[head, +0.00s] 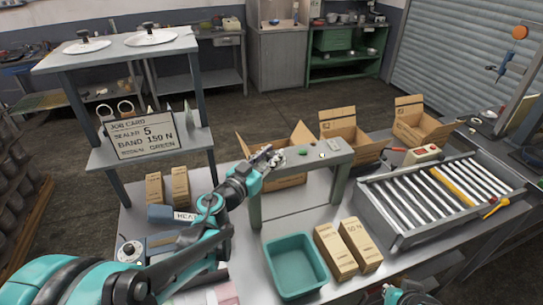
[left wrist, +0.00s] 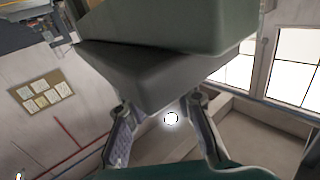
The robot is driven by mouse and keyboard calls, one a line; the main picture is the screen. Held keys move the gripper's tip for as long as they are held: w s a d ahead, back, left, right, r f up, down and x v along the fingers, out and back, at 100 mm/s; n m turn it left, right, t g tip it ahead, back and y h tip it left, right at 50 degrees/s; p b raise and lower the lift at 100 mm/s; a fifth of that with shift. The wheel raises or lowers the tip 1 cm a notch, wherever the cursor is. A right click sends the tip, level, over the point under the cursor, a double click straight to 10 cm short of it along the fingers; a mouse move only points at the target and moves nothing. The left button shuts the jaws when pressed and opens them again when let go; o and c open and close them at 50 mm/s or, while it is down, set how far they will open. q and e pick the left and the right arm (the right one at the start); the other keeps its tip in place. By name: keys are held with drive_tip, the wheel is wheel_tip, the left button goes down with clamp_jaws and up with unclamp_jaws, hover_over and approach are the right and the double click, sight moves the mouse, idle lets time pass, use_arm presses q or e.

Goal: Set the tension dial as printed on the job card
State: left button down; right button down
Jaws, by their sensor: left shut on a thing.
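The job card (head: 143,137) stands on the shelf at the left and reads SEALER 5, BAND 150 N, with GREEN on its last line. A round white-faced dial (head: 130,251) sits low at the left, beside my left arm; its setting is too small to read. My left gripper (head: 268,157) is at the left end of the grey-green arch (head: 327,153). In the left wrist view its fingers (left wrist: 162,115) are apart, with a grey-green block (left wrist: 150,75) against them; which part this is, I cannot tell. My right gripper (head: 400,295) shows only partly at the bottom edge.
A teal bin (head: 268,250) and two labelled cartons (head: 335,252) stand in front of the arch. Open boxes (head: 345,137) lie behind it. A roller conveyor (head: 385,203) fills the right. The bench between arch legs is clear.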

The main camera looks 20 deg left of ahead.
use_arm(q)
drive_tip(key=m+g+h, duration=0.1)
drive_tip(key=m+h, duration=0.1)
drive_tip(key=h, duration=0.1)
drive_tip(key=m+g+h, duration=0.2)
drive_tip(key=h, duration=0.1)
drive_tip(key=shift+w+a+m+g+b, duration=0.15)
drive_tip(key=shift+m+g+b, duration=0.15)
drive_tip(key=shift+b, duration=0.1)
drive_tip(key=m+g+h, duration=0.4)
drive_tip(key=g, duration=0.2)
drive_tip(key=shift+m+h, duration=0.4)
drive_tip(key=shift+g, duration=0.3)
drive_tip(key=c, duration=1.2)
unclamp_jaws()
drive_tip(key=shift+d, duration=0.2)
drive_tip(key=shift+v, duration=3.85)
